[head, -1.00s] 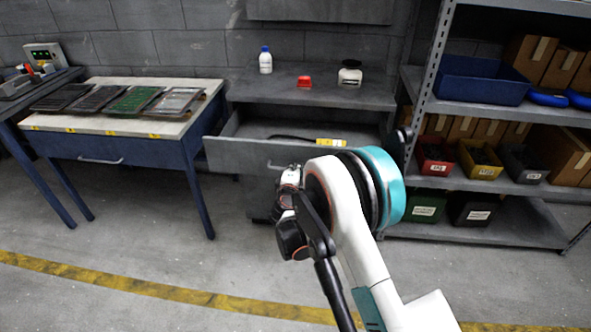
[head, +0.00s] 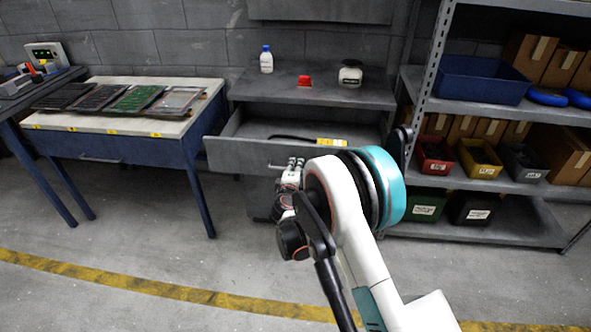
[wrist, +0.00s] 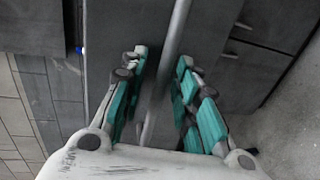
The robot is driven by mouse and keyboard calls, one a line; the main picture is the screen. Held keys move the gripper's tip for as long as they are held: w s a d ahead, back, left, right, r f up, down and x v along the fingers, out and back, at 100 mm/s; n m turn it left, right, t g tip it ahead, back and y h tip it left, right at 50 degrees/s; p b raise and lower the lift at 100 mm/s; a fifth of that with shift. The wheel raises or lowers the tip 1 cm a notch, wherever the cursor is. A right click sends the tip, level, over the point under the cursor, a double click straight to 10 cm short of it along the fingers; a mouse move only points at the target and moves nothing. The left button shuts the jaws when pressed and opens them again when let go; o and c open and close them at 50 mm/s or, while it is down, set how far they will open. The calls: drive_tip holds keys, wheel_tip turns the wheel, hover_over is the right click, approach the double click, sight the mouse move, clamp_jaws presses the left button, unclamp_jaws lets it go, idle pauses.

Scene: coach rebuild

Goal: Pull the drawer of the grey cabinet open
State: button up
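The grey cabinet (head: 345,92) stands against the wall. Its top drawer (head: 237,153) is pulled out in the head view, with its inside showing. A dark cable and a yellow-labelled item (head: 331,142) lie in it. My gripper (head: 295,162) is at the drawer's front, and my arm hides the right part of that front. In the wrist view my gripper (wrist: 160,66) has its two teal-padded fingers apart. The bar handle (wrist: 177,28) runs between them, with a gap visible on both sides.
A white bottle (head: 266,60), a red object (head: 304,81) and a white jar (head: 350,74) stand on the cabinet top. A workbench (head: 150,127) is at left, close to the drawer. A shelf rack (head: 410,85) stands at right. Floor in front is clear.

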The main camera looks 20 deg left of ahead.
drive_tip(key=v, duration=1.2)
drive_tip(key=shift+a, duration=0.1)
